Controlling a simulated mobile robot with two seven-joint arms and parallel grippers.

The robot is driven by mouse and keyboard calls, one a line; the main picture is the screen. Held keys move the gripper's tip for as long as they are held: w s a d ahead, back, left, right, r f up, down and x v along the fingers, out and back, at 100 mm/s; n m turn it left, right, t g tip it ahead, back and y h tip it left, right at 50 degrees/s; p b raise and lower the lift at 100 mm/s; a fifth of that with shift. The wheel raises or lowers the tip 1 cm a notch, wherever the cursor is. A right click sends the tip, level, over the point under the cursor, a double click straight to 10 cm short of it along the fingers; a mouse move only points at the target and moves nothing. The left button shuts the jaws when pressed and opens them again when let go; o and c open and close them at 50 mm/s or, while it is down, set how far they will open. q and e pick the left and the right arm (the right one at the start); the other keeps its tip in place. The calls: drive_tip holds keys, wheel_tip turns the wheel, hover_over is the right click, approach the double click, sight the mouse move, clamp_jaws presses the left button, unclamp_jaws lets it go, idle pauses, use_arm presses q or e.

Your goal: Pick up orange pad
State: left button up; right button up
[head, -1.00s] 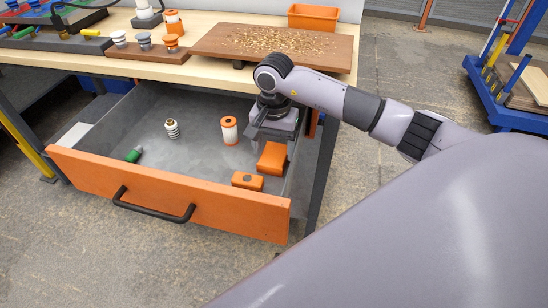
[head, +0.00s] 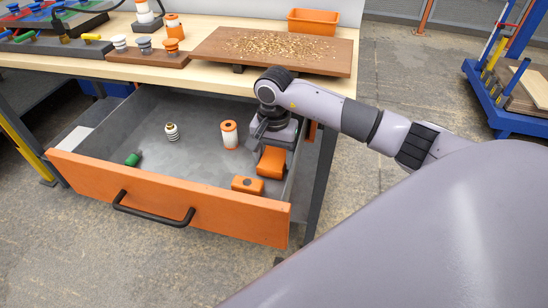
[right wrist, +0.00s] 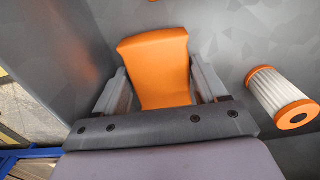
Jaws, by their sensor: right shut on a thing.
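The orange pad (head: 270,164) is a smooth, slightly curved block inside the open drawer, near its right wall. My right gripper (head: 272,151) reaches down into the drawer and is shut on the pad. In the right wrist view the orange pad (right wrist: 157,68) sits between the two grey fingers of the right gripper (right wrist: 160,88). I cannot tell whether the pad touches the drawer floor. My left gripper is not in view.
The drawer (head: 170,196) also holds an orange block with a dark hole (head: 247,185), a white-and-orange filter (head: 229,135), a striped part (head: 172,132) and a green part (head: 133,158). A board with chips (head: 215,48) lies on the bench above.

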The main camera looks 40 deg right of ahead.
sight(274, 157)
wheel_tip(274, 157, up, 19)
drive_tip(key=shift+r+p, duration=0.15)
drive_tip(key=shift+p, duration=0.7)
drive_tip(key=shift+c, duration=1.1)
drive_tip(key=shift+r, duration=0.25)
drive_tip(key=o, duration=0.7)
drive_tip(key=c, duration=0.4)
